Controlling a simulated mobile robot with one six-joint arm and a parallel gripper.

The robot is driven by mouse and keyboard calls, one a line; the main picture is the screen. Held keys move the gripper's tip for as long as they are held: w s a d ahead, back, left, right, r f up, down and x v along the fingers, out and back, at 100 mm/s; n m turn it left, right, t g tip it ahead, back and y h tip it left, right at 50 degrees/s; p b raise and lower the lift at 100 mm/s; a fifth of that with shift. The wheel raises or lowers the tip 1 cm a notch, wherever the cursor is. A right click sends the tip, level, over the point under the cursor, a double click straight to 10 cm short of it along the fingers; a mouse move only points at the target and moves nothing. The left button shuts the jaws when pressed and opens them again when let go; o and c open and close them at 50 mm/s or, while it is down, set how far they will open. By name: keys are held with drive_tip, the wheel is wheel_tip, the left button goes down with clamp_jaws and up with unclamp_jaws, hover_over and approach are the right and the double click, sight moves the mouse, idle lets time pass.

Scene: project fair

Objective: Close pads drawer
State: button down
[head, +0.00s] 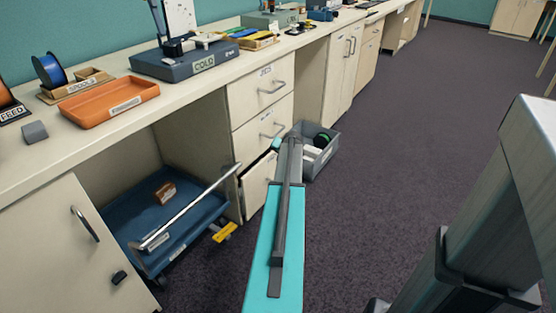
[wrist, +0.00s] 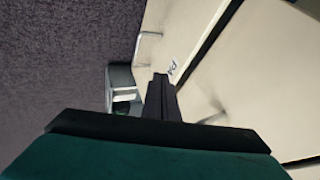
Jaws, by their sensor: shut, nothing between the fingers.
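The drawer stack under the counter has a closed top drawer (head: 262,88) and a closed middle drawer (head: 264,125). The lowest drawer (head: 256,188) stands partly out, with a dark gap above its front. My arm hides much of it. In the wrist view a cream drawer front (wrist: 185,25) shows a metal handle, a small label too blurred to read and a dark gap along its edge. My gripper (wrist: 160,82) is shut and empty, close to this front; I cannot tell if it touches. In the head view my arm mostly hides the gripper.
A grey bin (head: 325,160) with a green spool stands on the floor just right of the drawers; it also shows in the wrist view (wrist: 122,78). A blue cart (head: 185,235) with a metal handle sits under the counter at left. The carpet (head: 420,130) at right is clear.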

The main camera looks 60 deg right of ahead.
drive_tip(key=shift+v, duration=1.1)
